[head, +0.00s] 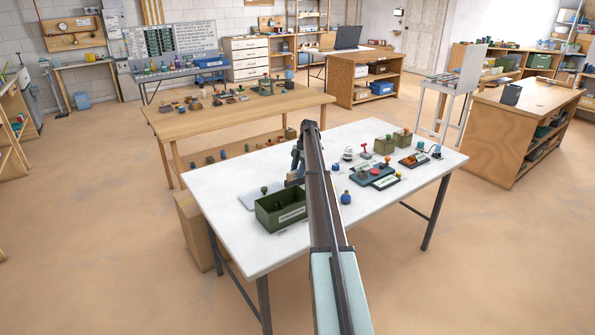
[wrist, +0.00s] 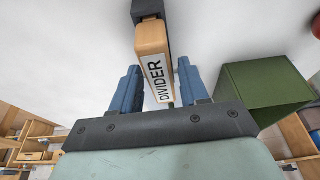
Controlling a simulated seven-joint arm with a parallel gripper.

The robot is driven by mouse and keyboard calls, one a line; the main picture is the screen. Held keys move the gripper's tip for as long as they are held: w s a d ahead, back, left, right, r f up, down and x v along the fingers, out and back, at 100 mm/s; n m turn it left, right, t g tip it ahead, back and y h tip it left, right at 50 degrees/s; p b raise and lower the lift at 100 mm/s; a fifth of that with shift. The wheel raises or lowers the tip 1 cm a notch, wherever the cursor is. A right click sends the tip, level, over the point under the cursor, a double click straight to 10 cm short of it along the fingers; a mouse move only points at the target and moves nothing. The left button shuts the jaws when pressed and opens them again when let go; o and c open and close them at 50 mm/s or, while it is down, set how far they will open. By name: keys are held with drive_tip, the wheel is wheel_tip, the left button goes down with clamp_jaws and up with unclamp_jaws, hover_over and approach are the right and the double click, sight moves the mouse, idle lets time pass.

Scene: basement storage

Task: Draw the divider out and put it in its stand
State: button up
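The divider (wrist: 156,75) is a wooden block with a white label reading DIVIDER. In the wrist view its far end meets a dark grey piece (wrist: 150,12). My gripper (wrist: 160,75) has its two blue fingers on either side of the wooden block, with a narrow gap showing at the right finger. In the head view my gripper (head: 296,160) is low over the white table, just behind a green bin (head: 290,217). The bin also shows at the right in the wrist view (wrist: 262,95). I cannot tell which thing is the stand.
A pale flat plate (head: 250,196) lies by the bin. The table's front left is bare. A wooden table (head: 200,130) stands behind.

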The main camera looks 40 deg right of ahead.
drive_tip(key=shift+o, duration=1.4)
drive_tip(key=v, duration=1.3)
drive_tip(key=shift+r, duration=0.4)
drive_tip(key=shift+d, duration=0.1)
